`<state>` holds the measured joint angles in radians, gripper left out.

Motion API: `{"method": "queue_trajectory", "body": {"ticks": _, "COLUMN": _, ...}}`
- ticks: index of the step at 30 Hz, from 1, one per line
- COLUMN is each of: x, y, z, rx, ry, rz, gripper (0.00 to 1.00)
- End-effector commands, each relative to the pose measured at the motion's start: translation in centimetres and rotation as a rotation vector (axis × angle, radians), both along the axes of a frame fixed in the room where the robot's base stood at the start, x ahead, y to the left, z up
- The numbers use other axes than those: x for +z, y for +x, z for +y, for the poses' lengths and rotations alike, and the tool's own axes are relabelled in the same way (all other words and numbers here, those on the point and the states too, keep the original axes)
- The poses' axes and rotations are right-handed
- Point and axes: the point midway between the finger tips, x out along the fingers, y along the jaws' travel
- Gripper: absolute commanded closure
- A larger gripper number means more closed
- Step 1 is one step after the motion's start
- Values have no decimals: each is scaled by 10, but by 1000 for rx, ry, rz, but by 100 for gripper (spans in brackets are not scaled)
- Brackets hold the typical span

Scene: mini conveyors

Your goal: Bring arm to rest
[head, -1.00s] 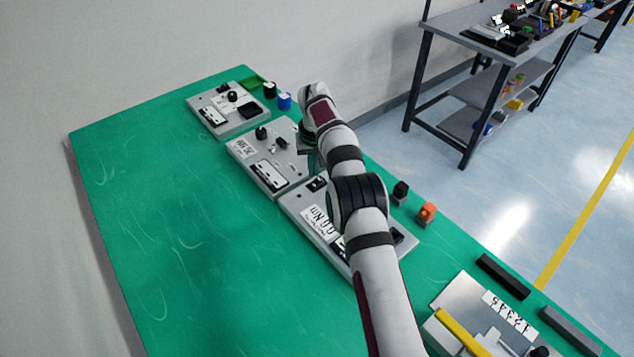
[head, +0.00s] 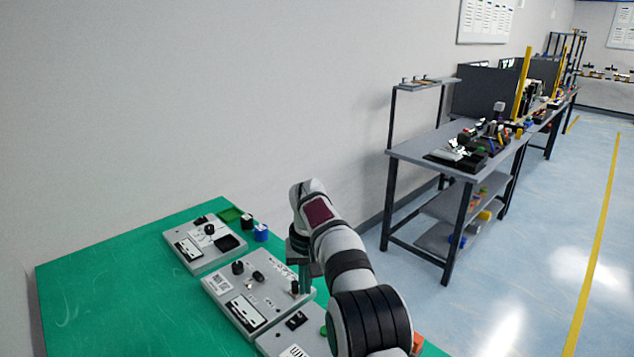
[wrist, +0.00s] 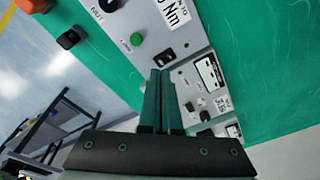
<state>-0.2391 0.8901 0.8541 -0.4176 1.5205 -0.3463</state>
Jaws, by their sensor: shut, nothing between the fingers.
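My arm (head: 345,262) reaches in from the lower right of the head view, over the right side of the green table. In the wrist view my gripper (wrist: 161,75) has its two fingers together with nothing between them. It is above the grey panels, near a black rocker switch (wrist: 165,53) and a green button (wrist: 137,41).
A far grey panel (head: 205,248) with a blue block (head: 261,233) beside it stands at the table's back. The green table (head: 100,290) is bare at left. A workbench (head: 410,150) stands beyond the table. An orange block (head: 417,342) is partly hidden by my arm.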

Motion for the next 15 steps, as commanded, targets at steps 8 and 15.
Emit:
{"method": "queue_trajectory", "body": {"ticks": 8, "x": 93, "y": -233, "z": -88, "rx": -364, "ry": 83, "rz": 107, "gripper": 100}}
{"method": "queue_trajectory", "body": {"ticks": 15, "x": 48, "y": -392, "z": -104, "rx": -578, "ry": 126, "rz": 178, "gripper": 100}}
